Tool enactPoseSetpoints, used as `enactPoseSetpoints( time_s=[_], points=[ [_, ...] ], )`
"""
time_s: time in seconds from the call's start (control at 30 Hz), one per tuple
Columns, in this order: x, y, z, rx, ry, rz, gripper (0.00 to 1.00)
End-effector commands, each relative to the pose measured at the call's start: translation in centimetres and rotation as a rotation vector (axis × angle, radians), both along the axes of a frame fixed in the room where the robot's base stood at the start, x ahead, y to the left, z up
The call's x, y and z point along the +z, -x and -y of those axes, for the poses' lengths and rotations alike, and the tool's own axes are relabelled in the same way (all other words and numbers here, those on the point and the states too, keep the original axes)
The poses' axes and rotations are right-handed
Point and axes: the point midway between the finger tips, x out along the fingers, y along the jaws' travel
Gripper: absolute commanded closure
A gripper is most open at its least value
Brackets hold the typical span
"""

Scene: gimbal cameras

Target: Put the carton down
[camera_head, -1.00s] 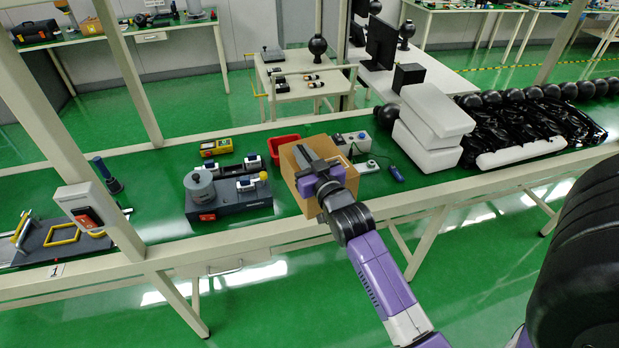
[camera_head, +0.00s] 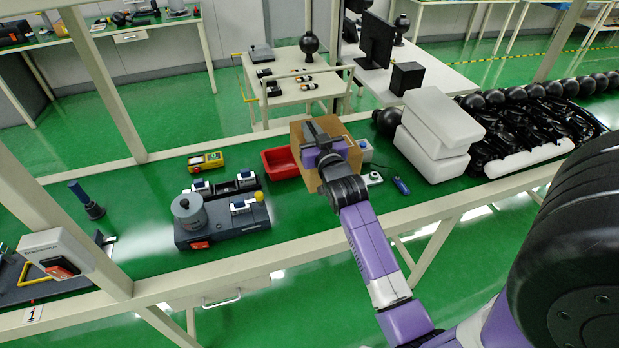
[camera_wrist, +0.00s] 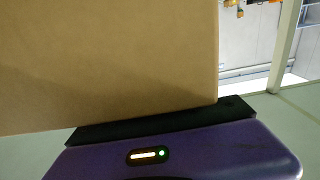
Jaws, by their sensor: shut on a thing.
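The brown cardboard carton (camera_head: 298,134) is at the middle of the green bench in the head view, largely covered by my gripper and arm. My gripper (camera_head: 316,134) is shut on the carton from the near side. In the wrist view, the carton's plain brown face (camera_wrist: 110,60) fills the upper left, right against the dark edge of my gripper (camera_wrist: 165,130). The carton's underside is hidden, so I cannot tell whether it touches the bench.
A red tray (camera_head: 281,163) stands just left of the carton. A grey device with a pot (camera_head: 222,221) and a yellow meter (camera_head: 205,162) are farther left. A blue-handled tool (camera_head: 401,186) and white blocks (camera_head: 433,135) are to the right. Bare green bench (camera_head: 140,235) shows at the left.

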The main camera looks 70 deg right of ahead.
Motion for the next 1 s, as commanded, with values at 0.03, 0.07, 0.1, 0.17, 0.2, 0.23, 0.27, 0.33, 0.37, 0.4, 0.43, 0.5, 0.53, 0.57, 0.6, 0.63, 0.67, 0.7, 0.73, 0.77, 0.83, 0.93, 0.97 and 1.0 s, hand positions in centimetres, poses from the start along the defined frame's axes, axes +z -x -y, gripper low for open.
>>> enactPoseSetpoints(
  time_s=[0.03,0.07,0.1,0.17,0.2,0.23,0.27,0.33,0.37,0.4,0.43,0.5,0.53,0.57,0.6,0.63,0.67,0.7,0.73,0.77,0.83,0.93,0.97,1.0],
  points=[
    [-1.1,0.0,0.1,-0.001,0.001,-0.001,1.00],
    [-1.8,0.0,0.0,0.000,0.001,-0.002,1.00],
    [-2.8,0.0,0.0,0.000,0.001,-0.001,1.00],
    [-4.1,0.1,0.1,-0.002,0.001,0.000,1.00],
    [-5.0,0.0,0.0,0.000,0.002,-0.001,1.00],
    [-5.8,0.0,0.1,-0.001,0.002,0.001,1.00],
    [-6.6,0.1,0.1,-0.003,0.003,0.000,1.00],
    [-8.1,0.1,0.1,-0.002,0.004,0.000,1.00],
    [-8.9,0.1,0.1,-0.001,0.004,0.002,1.00],
    [-9.8,0.1,0.1,-0.002,0.004,0.002,1.00],
    [-10.3,0.1,0.2,-0.003,0.004,0.002,1.00],
    [-11.3,0.1,0.1,-0.001,0.005,0.003,1.00],
    [-11.6,0.0,0.1,0.000,0.005,0.003,1.00],
    [-11.9,0.0,0.1,-0.001,0.005,0.003,1.00],
    [-12.1,0.0,0.1,0.000,0.005,0.003,1.00],
    [-12.2,-0.1,0.0,0.000,0.006,0.004,1.00],
    [-12.3,-0.1,0.0,0.001,0.005,0.005,1.00],
    [-12.4,-0.1,0.0,0.001,0.005,0.005,1.00],
    [-12.5,-0.1,0.0,0.001,0.005,0.005,1.00],
    [-12.8,-0.1,0.0,0.001,0.005,0.005,1.00],
    [-13.6,0.0,0.1,0.000,0.005,0.005,1.00],
    [-15.0,0.0,0.1,-0.001,0.005,0.003,1.00],
    [-15.3,0.0,0.1,-0.001,0.005,0.003,1.00],
    [-15.7,0.0,0.1,-0.001,0.005,0.003,1.00]
  ],
)
